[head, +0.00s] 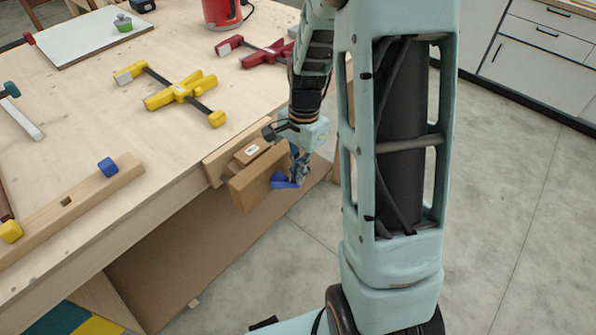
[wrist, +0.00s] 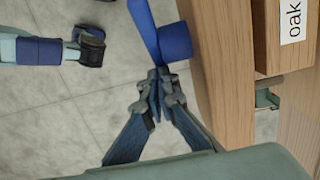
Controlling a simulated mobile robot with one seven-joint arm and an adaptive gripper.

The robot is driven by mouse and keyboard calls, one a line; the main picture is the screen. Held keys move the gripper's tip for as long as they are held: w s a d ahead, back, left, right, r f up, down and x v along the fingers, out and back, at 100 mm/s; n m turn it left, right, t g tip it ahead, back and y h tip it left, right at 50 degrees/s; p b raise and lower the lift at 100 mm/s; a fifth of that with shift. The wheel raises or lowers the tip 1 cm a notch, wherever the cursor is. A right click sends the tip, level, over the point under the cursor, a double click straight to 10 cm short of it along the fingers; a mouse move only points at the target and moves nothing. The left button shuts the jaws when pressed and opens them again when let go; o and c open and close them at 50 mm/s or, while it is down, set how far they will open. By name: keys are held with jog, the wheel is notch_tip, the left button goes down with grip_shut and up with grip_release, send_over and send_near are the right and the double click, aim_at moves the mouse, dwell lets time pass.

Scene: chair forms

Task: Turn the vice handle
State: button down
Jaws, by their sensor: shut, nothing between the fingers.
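The wooden vice is on the table's front edge, its outer jaw (head: 250,186) facing the floor side; the jaw also shows in the wrist view (wrist: 212,65). The blue vice handle (head: 281,181) sticks out from the jaw. In the wrist view the handle's round hub (wrist: 176,41) and its bar show just beyond my fingertips. My gripper (head: 299,172) is beside the handle. In the wrist view my gripper (wrist: 158,75) is shut and empty, its tips close to the hub; I cannot tell whether they touch.
A wooden block labelled "oak" (wrist: 285,35) sits behind the outer jaw. Yellow clamps (head: 180,92), a red clamp (head: 262,50) and a wooden bar with a blue knob (head: 85,200) lie on the workbench (head: 150,50). The floor beside the vice is clear.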

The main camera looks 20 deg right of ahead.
jog(key=shift+f+g+y+p, duration=0.25)
jog(key=shift+g+y+p, duration=0.05)
jog(key=shift+y, duration=0.2)
